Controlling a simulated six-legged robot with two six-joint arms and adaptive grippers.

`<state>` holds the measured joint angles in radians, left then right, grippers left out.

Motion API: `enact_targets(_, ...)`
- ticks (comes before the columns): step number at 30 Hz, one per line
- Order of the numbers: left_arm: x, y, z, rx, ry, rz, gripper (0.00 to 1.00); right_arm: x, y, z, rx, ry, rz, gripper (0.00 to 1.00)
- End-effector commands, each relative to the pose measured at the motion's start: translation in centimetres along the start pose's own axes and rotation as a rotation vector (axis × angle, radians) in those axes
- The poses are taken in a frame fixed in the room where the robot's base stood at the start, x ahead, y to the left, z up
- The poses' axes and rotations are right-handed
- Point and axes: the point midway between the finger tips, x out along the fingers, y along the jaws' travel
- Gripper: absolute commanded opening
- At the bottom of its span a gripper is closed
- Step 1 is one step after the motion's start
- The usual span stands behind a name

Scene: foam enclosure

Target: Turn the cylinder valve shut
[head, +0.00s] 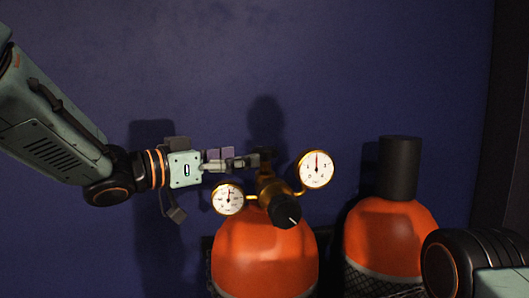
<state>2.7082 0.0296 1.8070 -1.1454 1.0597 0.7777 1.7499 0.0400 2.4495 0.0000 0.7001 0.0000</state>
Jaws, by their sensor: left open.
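The cylinder (265,262) is orange with a rounded shoulder and stands at the lower middle of the head view. A brass valve and regulator (265,186) sits on top, with a black knob (286,212) with a white mark facing me. Two round white gauges flank it, a smaller left gauge (228,198) and a larger right gauge (316,169). My left gripper (248,161) comes in from the left and is open. Its fingertips are at the dark top part of the valve; I cannot tell whether they touch it. My right gripper is not in view.
A second orange cylinder (388,238) with a black cap (399,168) stands close on the right. A dark blue wall (200,60) rises behind. A dark upright edge (505,130) bounds the right side. My right arm shows at the lower right corner.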

Motion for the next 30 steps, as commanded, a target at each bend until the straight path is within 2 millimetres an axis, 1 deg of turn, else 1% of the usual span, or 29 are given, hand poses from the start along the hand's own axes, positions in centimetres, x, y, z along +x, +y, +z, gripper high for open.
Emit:
enact_targets(6,3.4,0.3,-0.1,0.002,-0.004,0.003,0.73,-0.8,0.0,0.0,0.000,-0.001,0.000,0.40)
enact_targets(12,6.0,0.3,-0.1,0.001,-0.002,0.002,0.73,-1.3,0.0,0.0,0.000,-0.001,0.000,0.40)
enact_targets(17,6.8,0.2,0.0,0.001,0.000,0.003,0.73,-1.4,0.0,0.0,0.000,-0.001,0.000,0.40)
enact_targets(24,7.0,0.1,0.0,0.000,0.000,0.002,0.73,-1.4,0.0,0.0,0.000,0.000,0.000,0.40)
enact_targets(26,7.0,0.0,0.0,0.000,0.000,0.002,0.69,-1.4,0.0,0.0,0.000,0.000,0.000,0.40)
enact_targets(30,7.0,0.0,0.0,0.000,0.000,0.002,0.57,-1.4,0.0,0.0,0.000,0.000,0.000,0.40)
